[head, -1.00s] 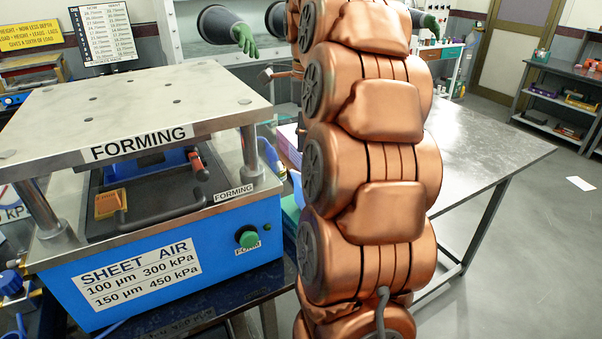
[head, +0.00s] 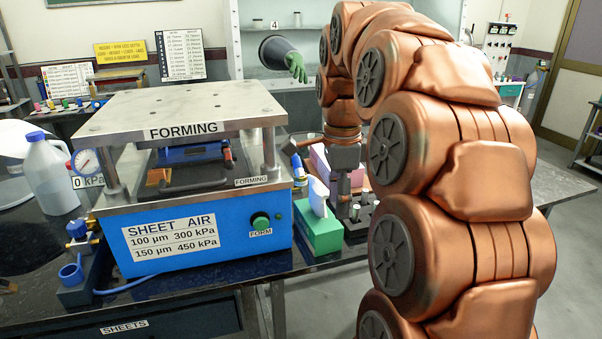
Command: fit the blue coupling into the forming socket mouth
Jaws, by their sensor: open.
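My gripper (head: 345,203) points down behind the green box, right of the forming press. It is small and partly hidden in the head view; I see nothing held in it. A blue piece with a pale end (head: 298,165) stands close to the press's right side, left of my gripper and apart from it. It may be the blue coupling, but I cannot tell for sure. The forming press (head: 190,235) is a blue box with a steel top plate labelled FORMING. I cannot make out its socket mouth.
A green tissue box (head: 322,232) stands in front of my gripper. A dark fixture with small posts (head: 362,215) is beside it. A blue-capped jug (head: 50,175), pressure gauge (head: 87,162) and blue hose (head: 125,288) are at left. The bench's right part (head: 560,190) looks clear.

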